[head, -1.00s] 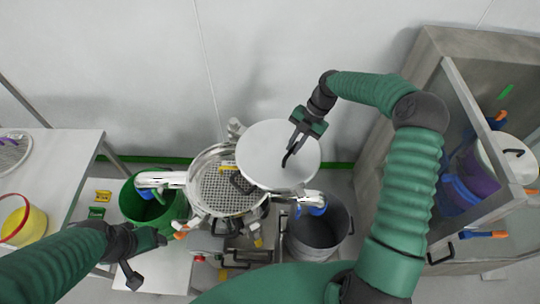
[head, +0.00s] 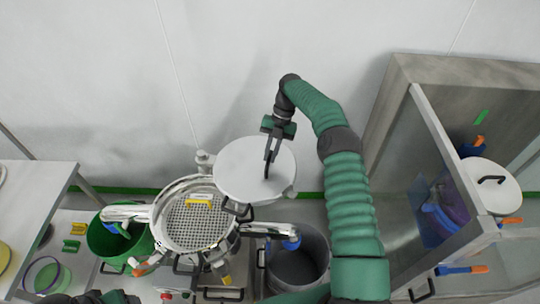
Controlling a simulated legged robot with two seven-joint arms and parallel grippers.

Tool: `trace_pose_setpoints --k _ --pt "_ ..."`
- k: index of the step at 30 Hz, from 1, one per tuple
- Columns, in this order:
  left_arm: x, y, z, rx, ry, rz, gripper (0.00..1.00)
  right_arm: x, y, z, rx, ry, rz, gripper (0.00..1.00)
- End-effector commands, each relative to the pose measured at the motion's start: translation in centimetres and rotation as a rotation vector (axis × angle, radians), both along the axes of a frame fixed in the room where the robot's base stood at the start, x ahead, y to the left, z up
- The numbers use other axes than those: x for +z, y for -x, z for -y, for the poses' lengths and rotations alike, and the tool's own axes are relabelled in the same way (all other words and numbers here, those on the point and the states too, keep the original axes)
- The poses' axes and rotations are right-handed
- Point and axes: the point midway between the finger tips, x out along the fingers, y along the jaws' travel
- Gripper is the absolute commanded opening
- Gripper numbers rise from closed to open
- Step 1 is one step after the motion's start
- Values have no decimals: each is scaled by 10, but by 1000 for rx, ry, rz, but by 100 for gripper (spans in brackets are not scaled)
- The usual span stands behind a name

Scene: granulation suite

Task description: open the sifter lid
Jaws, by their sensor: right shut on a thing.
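The sifter (head: 197,222) stands left of centre, its round mesh screen largely uncovered inside a shiny metal rim. The sifter lid (head: 240,180), a flat pale grey disc, is off to the back right of the screen, and its near left edge overlaps the rim in the picture. My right gripper (head: 269,160) reaches down from above and is shut on the lid's dark handle (head: 267,171). Only a dark part of my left gripper (head: 112,297) shows at the bottom left edge, and its fingers cannot be made out.
A green bucket (head: 120,245) stands left of the sifter and a grey bin (head: 298,262) right of it. A glass-fronted cabinet (head: 440,75) with containers is at the right. A table (head: 35,190) stands at the left. The wall behind is clear.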

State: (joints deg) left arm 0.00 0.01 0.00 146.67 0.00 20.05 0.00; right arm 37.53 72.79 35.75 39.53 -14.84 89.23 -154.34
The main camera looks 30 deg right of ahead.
Motion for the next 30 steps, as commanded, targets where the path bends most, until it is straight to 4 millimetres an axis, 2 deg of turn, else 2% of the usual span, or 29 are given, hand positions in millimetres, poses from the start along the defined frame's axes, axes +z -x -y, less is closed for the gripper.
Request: trace_pose_setpoints --k 6,7,12,22,25,28,30 --pt "0 0 0 0 0 0 67 -2 1 2 -3 3 -2 0" --pt "0 0 0 0 0 0 67 -2 1 2 -3 2 -2 15" --pt "0 0 0 0 0 0 67 -2 1 2 -3 1 -1 34" --pt "-2 0 0 0 0 0 67 2 0 1 -2 1 2 34" --pt "-9 0 0 0 0 0 67 12 -1 2 -2 2 2 34" --pt "-16 0 0 0 0 0 67 30 -3 4 -2 1 3 34" --pt "-21 0 0 0 0 0 67 30 4 1 0 -1 -1 34"
